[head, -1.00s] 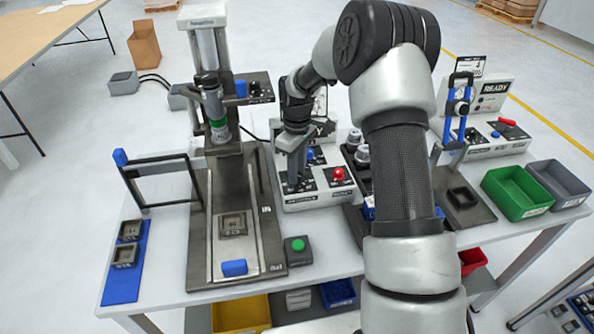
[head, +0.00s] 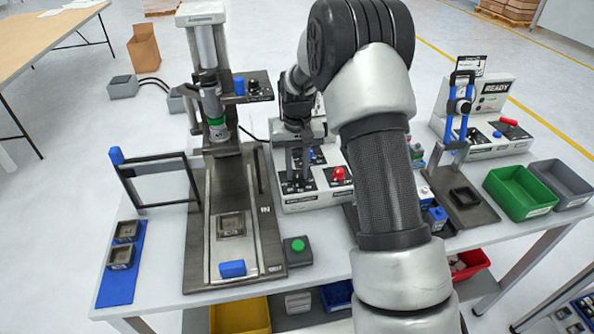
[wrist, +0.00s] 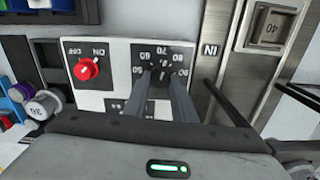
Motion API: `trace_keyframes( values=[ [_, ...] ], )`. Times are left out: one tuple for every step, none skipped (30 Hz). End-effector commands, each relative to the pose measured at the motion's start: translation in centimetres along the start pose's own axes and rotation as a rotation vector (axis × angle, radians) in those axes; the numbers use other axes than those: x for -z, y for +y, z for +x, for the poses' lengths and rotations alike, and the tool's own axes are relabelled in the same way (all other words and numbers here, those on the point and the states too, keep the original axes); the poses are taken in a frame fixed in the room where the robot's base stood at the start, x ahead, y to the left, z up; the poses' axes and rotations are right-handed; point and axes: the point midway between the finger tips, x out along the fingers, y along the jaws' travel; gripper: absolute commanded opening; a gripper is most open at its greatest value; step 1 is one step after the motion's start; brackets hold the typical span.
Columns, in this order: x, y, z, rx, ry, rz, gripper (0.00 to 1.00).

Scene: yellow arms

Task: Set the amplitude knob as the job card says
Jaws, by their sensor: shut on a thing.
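The amplitude knob (wrist: 159,72) is a dark knob in a black dial (wrist: 143,58) with white numbers around it, upside down in the wrist view. My gripper (wrist: 160,78) is shut on it, one finger on each side. In the head view my gripper (head: 299,172) points down at the left part of the white control panel (head: 300,205). The fingers hide much of the knob, and I cannot read its setting. A small card (head: 470,65) stands at the right station; its writing is too small to read, and I cannot tell whether it is the job card.
A red switch knob (wrist: 88,69) marked OFF and ON sits beside the dial. A press (head: 210,90) with a metal slide stands left of the panel. A green button box (head: 298,250) is in front. Green (head: 520,192) and grey (head: 558,183) bins stand at the right.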

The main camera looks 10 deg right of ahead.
Motion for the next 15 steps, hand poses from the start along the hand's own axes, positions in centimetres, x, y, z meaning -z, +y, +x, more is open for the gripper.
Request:
trace_keyframes(
  values=[
    [0.05, 0.01, -0.04, -0.001, 0.002, 0.041, 0.01],
    [0.05, 0.02, -0.04, -0.001, 0.002, 0.067, 0.01],
    [0.04, -0.01, -0.05, -0.001, 0.002, 0.101, 0.01],
    [0.04, -0.02, -0.05, 0.0, 0.001, 0.127, 0.01],
    [0.04, 0.0, -0.05, 0.0, 0.001, 0.151, 0.01],
    [0.04, 0.02, -0.06, 0.0, 0.002, 0.182, 0.01],
    [0.04, 0.02, -0.06, 0.0, 0.002, 0.205, 0.01],
    [0.04, 0.04, -0.06, 0.0, 0.002, 0.225, 0.01],
    [0.04, 0.05, -0.07, 0.0, 0.001, 0.253, 0.01],
    [0.04, 0.06, -0.07, 0.0, 0.001, 0.273, 0.01],
    [0.03, 0.05, -0.07, 0.0, 0.001, 0.29, 0.01],
    [0.03, 0.04, -0.07, 0.0, 0.001, 0.313, 0.01],
    [0.03, 0.03, -0.08, 0.0, 0.001, 0.327, 0.01],
    [0.03, 0.03, -0.08, 0.0, 0.001, 0.342, 0.01],
    [0.03, 0.06, -0.08, 0.0, 0.001, 0.359, 0.01]
  ],
)
